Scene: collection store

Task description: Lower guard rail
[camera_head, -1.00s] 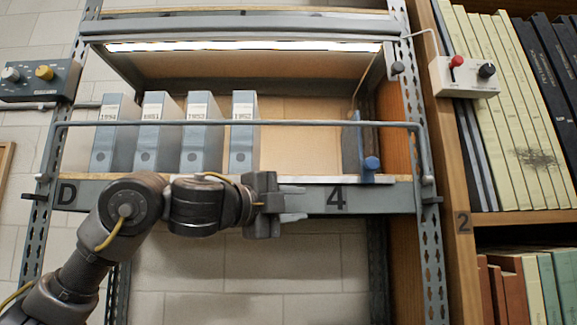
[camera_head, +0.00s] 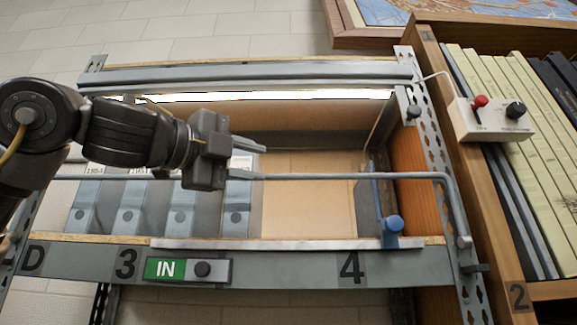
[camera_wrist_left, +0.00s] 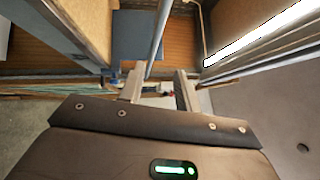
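The guard rail (camera_head: 320,176) is a thin grey bar running level across the shelf front, above the shelf edge, bending down at its right end. My left gripper (camera_head: 264,163) is at rail height, its fingers pointing right. Its lower finger overlaps the rail in the head view; contact cannot be told. In the left wrist view the fingers (camera_wrist_left: 158,74) are spread apart, and the rail (camera_wrist_left: 159,38) runs away between their directions, touching neither visibly. The rail's left part is partly hidden behind my left arm. My right gripper is not in view.
Several grey box files (camera_head: 181,212) stand on the left of the shelf, behind the rail. A control box (camera_head: 490,120) is on the bookcase at right.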

